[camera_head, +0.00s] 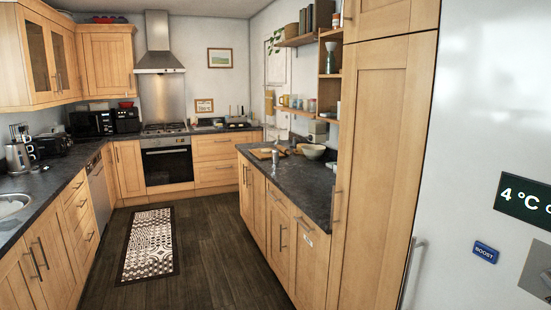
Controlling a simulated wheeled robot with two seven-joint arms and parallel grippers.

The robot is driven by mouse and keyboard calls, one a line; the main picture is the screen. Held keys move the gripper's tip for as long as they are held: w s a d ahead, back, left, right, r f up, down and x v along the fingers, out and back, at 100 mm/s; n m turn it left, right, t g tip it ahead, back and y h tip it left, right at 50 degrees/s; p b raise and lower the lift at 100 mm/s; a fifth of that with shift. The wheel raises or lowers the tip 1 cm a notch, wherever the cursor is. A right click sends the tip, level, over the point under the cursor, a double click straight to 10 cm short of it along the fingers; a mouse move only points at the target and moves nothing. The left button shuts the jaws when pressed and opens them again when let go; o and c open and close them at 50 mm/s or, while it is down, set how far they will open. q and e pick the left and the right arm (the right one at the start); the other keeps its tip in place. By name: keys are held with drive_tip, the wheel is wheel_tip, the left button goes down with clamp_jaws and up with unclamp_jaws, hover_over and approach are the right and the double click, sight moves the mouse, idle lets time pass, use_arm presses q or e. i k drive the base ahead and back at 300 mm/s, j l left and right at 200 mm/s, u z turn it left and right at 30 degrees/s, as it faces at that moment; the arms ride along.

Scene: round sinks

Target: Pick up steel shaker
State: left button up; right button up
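A small grey metallic item, which looks like the steel shaker (275,158), stands upright on the dark countertop (300,185) of the right-hand cabinets, near its left edge. It is small in the picture, so its details are hard to make out. Neither of my grippers is in view.
A pale bowl (313,151) and a wooden board (266,153) are on the same counter. A patterned rug (149,244) lies on the open floor (215,250). A tall wooden cabinet (383,170) and a fridge (470,150) stand at right. A round sink (12,205) is at left.

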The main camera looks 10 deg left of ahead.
sight(274, 153)
drive_tip(key=i+j+u, duration=0.3)
drive_tip(key=i, duration=0.4)
drive_tip(key=i+j+u, duration=0.35)
drive_tip(key=i, duration=0.35)
drive_tip(key=i+u, duration=0.3)
drive_tip(key=i, duration=0.4)
drive_tip(key=i+z, duration=0.1)
drive_tip(key=i, duration=0.8)
drive_tip(key=i+j+z, duration=0.1)
drive_tip(key=i, duration=0.8)
drive_tip(key=i+z, duration=0.7)
drive_tip(key=i+j+z, duration=0.2)
drive_tip(key=z, duration=0.2)
drive_tip(key=i+j+z, duration=0.1)
drive_tip(key=i+z, duration=0.25)
drive_tip(key=i+j+z, duration=0.2)
drive_tip(key=i+z, duration=0.2)
drive_tip(key=i+j+z, duration=0.35)
drive_tip(key=i, duration=0.05)
